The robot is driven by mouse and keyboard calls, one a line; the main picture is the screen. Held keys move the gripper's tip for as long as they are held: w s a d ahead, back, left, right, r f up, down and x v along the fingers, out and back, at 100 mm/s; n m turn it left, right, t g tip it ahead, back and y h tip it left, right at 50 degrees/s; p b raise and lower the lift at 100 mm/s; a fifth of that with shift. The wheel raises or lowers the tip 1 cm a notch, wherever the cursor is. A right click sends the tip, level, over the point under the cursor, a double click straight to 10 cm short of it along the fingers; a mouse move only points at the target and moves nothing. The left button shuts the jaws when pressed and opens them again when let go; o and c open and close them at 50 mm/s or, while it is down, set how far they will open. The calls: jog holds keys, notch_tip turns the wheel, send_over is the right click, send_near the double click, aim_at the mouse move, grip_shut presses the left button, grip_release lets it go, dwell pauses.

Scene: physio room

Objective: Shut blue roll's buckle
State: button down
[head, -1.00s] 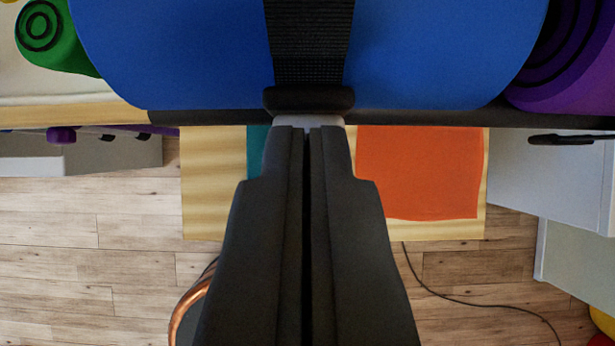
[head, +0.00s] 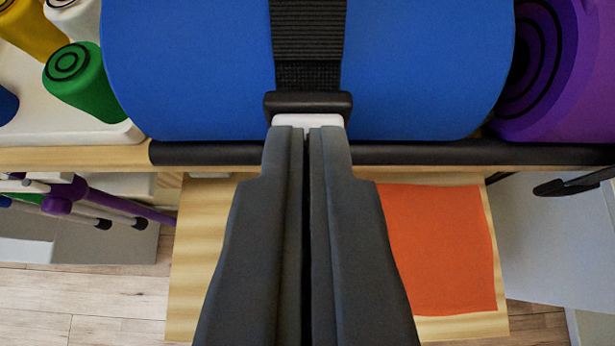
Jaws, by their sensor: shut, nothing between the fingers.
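The blue roll (head: 190,70) lies across the top of the head view on a shelf. A black webbing strap (head: 307,35) runs down over its middle. At the strap's lower end is a black buckle part (head: 307,103), with a pale grey-white piece (head: 308,120) just below it. My gripper (head: 307,132) is shut and empty. Its fingertips are at the pale piece and appear to touch it, hiding its lower part. I cannot tell whether the buckle is fully latched.
A purple roll (head: 560,75) lies to the right of the blue one. A black edge bar (head: 420,153) runs along the shelf front. An orange sheet (head: 440,250) lies on a lower board.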

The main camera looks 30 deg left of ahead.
jog(key=shift+s+d+f+t+y, duration=0.15)
jog(key=shift+f+t+y, duration=0.35)
jog(key=shift+t, duration=0.4)
jog(key=shift+f, duration=0.8)
jog(key=shift+r, duration=0.8)
